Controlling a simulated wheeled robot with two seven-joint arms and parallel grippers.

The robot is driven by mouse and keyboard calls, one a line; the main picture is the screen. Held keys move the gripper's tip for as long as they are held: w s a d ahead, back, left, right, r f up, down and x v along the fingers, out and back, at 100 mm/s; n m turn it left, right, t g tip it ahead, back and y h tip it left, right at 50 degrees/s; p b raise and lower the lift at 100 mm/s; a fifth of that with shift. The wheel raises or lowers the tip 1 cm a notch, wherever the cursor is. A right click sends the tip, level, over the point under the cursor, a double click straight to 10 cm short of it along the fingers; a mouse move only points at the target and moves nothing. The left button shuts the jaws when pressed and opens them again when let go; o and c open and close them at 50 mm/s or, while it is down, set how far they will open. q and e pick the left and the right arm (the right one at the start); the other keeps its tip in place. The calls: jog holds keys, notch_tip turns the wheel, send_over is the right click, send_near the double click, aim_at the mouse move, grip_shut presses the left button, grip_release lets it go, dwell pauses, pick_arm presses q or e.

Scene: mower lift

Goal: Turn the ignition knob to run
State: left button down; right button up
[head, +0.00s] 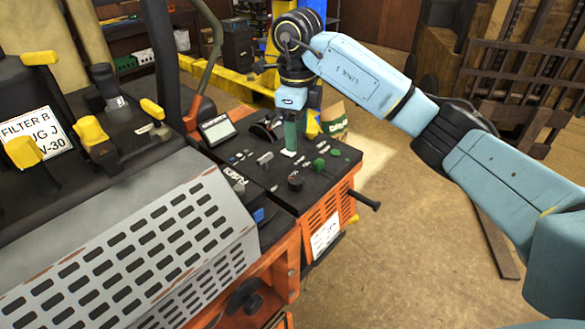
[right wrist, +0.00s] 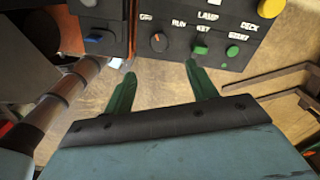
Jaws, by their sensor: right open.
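The ignition knob (right wrist: 158,43) is a round black knob with a small orange mark, below the words OFF and RUN in the right wrist view. The mark is near the top of the knob; I cannot tell its exact setting. In the head view it appears to be the dark knob (head: 295,183) near the console's front edge. My right gripper (right wrist: 160,72) is open, its two green fingers apart and empty, with the knob beyond the gap between the tips. In the head view the right gripper (head: 290,150) points down above the console. My left gripper is not in view.
The black console (head: 250,165) carries several switches, a small screen (head: 217,130) and green controls (head: 319,164). A green switch (right wrist: 200,50) sits close to the knob. A dark handle (head: 365,200) sticks out from the orange side.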

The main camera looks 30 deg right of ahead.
send_over(296, 179)
notch_tip(296, 179, down, 5)
jog(key=shift+f+p, duration=0.2)
jog(key=shift+p, duration=0.2)
notch_tip(296, 179, down, 6)
jog(key=shift+f+p, duration=0.25)
jog(key=shift+p, duration=0.35)
jog(key=shift+f, duration=0.35)
jog(key=shift+c, duration=0.5)
jog(key=c, duration=0.9)
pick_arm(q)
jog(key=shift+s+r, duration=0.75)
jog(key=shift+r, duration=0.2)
